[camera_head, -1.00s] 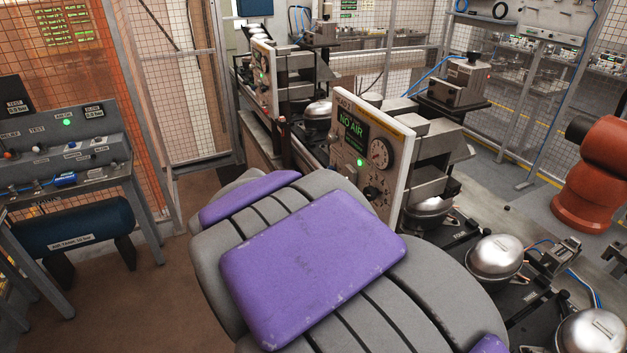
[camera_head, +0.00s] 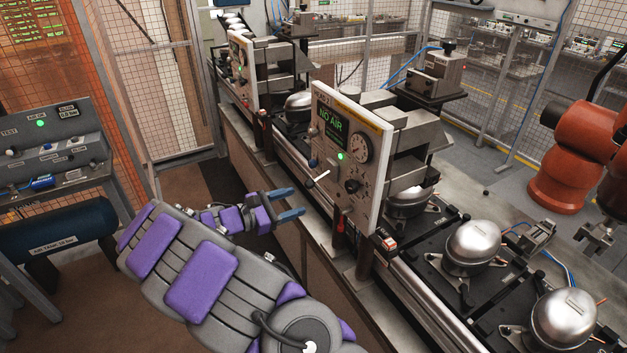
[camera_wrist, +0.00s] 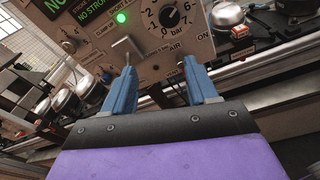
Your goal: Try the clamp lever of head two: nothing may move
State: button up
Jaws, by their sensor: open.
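The head two panel (camera_head: 372,190) is a pale upright plate with a green NO AIR display (camera_head: 329,115), a lit green lamp and a round gauge. A pale lever (camera_head: 318,180) sticks out from its lower left and looks like the clamp lever. In the wrist view the lever (camera_wrist: 127,48) shows just beyond the left fingertip, near a partly covered CLAMP label. My gripper (camera_head: 298,201) is open and empty, its two blue fingers pointing at the panel's lower part. In the wrist view my gripper (camera_wrist: 160,66) has a gap between the fingers; I see no contact with the lever.
A dark knob (camera_head: 352,186) sits right of the lever. Silver compressor domes (camera_head: 473,247) stand on black pallets along the line at right. An orange robot arm (camera_head: 575,150) stands beyond. A test bench (camera_head: 60,165) is at left, with open floor before it.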

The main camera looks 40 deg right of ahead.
aim_at(314, 181)
jog(key=w+a+f+n+t+h, duration=0.2)
jog(key=w+f+n+t, duration=0.1)
jog(key=w+f+n, duration=0.3)
jog(key=shift+m+t, duration=0.3)
jog(key=shift+m, duration=0.4)
jog(key=d, duration=0.6)
jog(key=w+d, duration=0.1)
jog(key=d, duration=0.5)
jog(key=d+b, duration=0.1)
jog(key=d, duration=0.4)
jog(key=shift+w+d+r, duration=0.2)
jog(key=shift+d+r, duration=0.1)
jog(key=shift+d, duration=0.1)
jog(key=shift+c, duration=0.3)
grip_shut()
